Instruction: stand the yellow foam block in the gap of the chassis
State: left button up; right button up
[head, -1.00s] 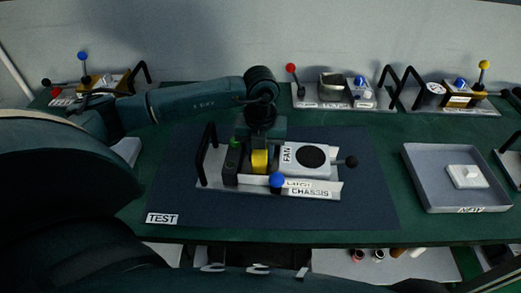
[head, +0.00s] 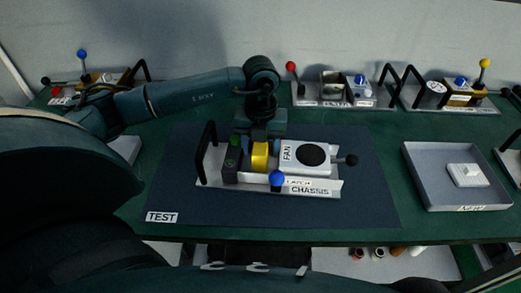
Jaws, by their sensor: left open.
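The chassis (head: 214,182) lies on the dark mat near the middle of the head view. The yellow foam block (head: 259,156) stands in it, between a dark block with a green top (head: 232,158) on the left and the fan unit (head: 300,156) on the right. My left gripper (head: 260,139) is open, just above and behind the yellow block; its fingertips are partly hidden, and I cannot tell whether they touch the block. The block's lower part is partly hidden by the chassis front. My right gripper is not in view.
A blue-knobbed latch lever (head: 277,180) and a black handle (head: 206,145) rise from the chassis. A grey tray (head: 420,190) with a white part stands at right. Other chassis units line the back of the table. The dark mat (head: 350,210) is clear in front.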

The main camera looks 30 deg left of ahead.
aim_at(261, 145)
pick_arm(q)
notch_tip(261, 145, up, 11)
jog(key=shift+f+b, duration=0.2)
jog(key=shift+b, duration=0.55)
